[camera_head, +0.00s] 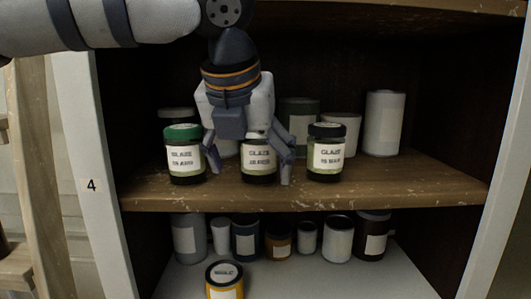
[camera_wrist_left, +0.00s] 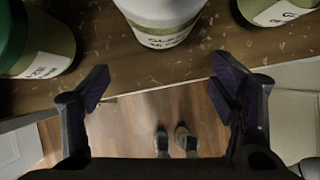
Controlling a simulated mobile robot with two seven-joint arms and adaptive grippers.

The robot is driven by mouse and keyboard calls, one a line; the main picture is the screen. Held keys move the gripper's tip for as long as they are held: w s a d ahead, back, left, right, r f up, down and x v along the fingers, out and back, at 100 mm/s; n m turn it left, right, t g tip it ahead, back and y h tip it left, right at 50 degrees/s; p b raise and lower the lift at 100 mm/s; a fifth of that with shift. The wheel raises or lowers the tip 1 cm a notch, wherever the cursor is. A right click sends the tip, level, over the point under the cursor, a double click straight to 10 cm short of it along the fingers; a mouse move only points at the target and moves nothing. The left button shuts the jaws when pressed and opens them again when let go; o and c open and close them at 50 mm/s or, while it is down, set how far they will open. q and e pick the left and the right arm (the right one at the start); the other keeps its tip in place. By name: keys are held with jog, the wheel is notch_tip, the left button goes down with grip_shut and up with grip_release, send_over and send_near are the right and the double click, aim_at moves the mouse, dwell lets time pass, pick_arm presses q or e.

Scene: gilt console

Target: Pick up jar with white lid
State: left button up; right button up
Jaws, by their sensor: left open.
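The jar with the white lid (camera_head: 259,162) stands upright in the middle of the front row on the wooden shelf. My gripper hides its lid in the head view, but its white top shows at the upper edge of the left wrist view (camera_wrist_left: 163,12). My left gripper (camera_head: 250,172) is open, its fingers pointing down on either side of this jar in the head view. In the left wrist view the open fingers (camera_wrist_left: 162,80) are spread wider than the jar, with nothing held between them. My right gripper is not in view.
A green-lidded jar (camera_head: 185,158) stands close left of my fingers, and a black-lidded jar (camera_head: 327,155) stands to the right. White containers (camera_head: 383,124) stand behind. The wooden shelf (camera_head: 420,185) is bare at front right. Several jars fill the lower shelf (camera_head: 390,275).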

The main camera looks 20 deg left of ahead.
aim_at(261, 153)
pick_arm(q)
jog(key=w, duration=0.8)
jog(key=shift+w+a+f, duration=0.2)
jog(key=shift+a+f, duration=0.15)
jog(key=shift+w+f, duration=0.15)
jog(key=shift+f, duration=0.1)
jog(key=c, duration=1.6)
